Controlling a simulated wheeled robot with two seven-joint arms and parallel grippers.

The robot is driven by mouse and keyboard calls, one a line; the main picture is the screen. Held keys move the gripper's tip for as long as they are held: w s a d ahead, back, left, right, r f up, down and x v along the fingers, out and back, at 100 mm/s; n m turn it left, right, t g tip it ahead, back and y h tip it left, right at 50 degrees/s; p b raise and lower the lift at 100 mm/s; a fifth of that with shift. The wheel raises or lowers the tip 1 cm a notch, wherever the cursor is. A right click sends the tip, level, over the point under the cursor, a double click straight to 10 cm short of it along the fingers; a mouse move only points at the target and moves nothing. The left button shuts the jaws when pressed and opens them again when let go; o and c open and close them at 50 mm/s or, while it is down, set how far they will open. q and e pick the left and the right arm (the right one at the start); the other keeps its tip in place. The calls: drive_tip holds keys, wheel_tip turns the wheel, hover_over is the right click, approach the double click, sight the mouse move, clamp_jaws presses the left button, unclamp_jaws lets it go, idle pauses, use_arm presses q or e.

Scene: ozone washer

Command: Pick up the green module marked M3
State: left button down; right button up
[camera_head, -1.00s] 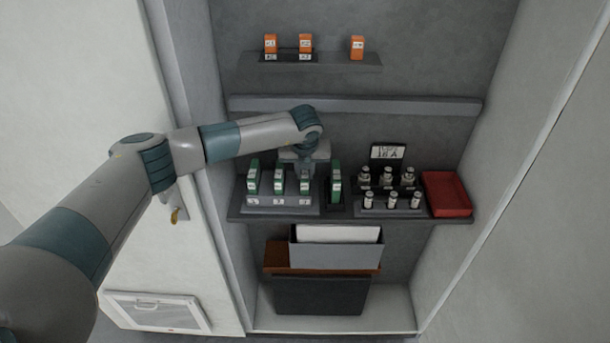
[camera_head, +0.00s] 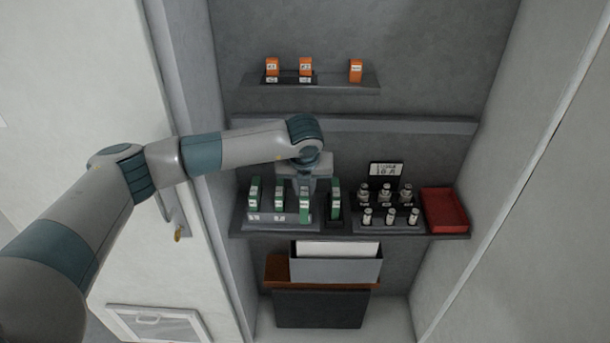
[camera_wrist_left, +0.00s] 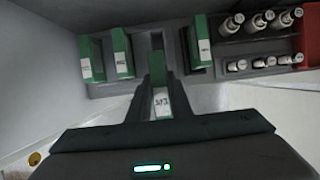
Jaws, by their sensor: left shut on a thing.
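My left gripper (camera_head: 304,186) is shut on a green module (camera_head: 304,206) with a white label. In the left wrist view the held module (camera_wrist_left: 160,101) sits between the two fingers; its label is small and looks like M3. It is in front of the module rack (camera_head: 264,221), whose third position shows as an empty slot in the wrist view. Two other green modules, one at the left (camera_head: 254,191) and one beside it (camera_head: 279,199), stand in the rack. My right gripper is not in view.
Another green module (camera_head: 335,199) stands in a separate dark holder right of the rack. Further right are several small cylinders (camera_head: 388,214), a black sign (camera_head: 386,169) and a red tray (camera_head: 444,211). Orange blocks (camera_head: 305,67) stand on the upper shelf (camera_head: 340,83). Free room lies in front of the shelf.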

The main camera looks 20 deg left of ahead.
use_arm(q)
drive_tip(key=s+d, duration=0.3)
drive_tip(key=s, duration=0.7)
drive_tip(key=shift+b, duration=0.45)
drive_tip(key=shift+s, duration=0.1)
